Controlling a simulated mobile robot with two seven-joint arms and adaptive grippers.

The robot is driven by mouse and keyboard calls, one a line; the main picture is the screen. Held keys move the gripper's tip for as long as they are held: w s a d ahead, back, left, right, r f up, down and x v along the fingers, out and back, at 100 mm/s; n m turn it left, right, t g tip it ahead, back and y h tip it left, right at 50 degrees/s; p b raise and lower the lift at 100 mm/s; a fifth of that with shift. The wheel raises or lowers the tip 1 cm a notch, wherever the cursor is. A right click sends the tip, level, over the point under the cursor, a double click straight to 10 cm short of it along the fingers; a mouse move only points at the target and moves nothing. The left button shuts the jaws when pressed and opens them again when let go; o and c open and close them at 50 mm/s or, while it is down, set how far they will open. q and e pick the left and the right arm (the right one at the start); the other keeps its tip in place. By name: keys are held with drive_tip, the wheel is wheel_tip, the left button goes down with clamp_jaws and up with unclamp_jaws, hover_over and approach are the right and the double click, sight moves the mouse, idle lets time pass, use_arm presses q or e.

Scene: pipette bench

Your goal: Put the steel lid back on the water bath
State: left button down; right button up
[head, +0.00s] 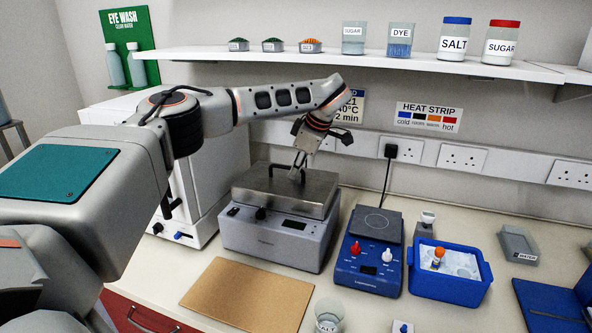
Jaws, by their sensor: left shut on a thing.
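The water bath (268,242) is a grey box with a small display and a black knob on its front, standing on the bench left of centre. The steel lid (262,186) is level and lies over the top of the bath, lined up with it; I cannot tell whether it rests fully on the rim or sits slightly above it. My left gripper (299,170) reaches down from above and is shut on the lid at its handle. The fingertips partly hide the handle. My right gripper is not in view.
A blue hotplate unit (366,270) stands close to the bath's right, with a blue ice tray (450,288) beyond. A brown board (246,297) lies in front. A white cabinet stands left of the bath. A shelf (420,66) with jars runs above.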

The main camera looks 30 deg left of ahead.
use_arm(q)
drive_tip(key=shift+r, duration=0.1)
drive_tip(key=c, duration=2.2)
unclamp_jaws()
drive_tip(key=shift+f, duration=0.25)
drive_tip(key=shift+r, duration=0.15)
drive_tip(key=shift+d+r, duration=0.1)
drive_tip(key=shift+r, duration=0.2)
drive_tip(key=v, duration=1.1)
drive_tip(key=shift+s+d+r, duration=0.1)
drive_tip(key=shift+d+r, duration=0.05)
drive_tip(key=shift+r, duration=0.15)
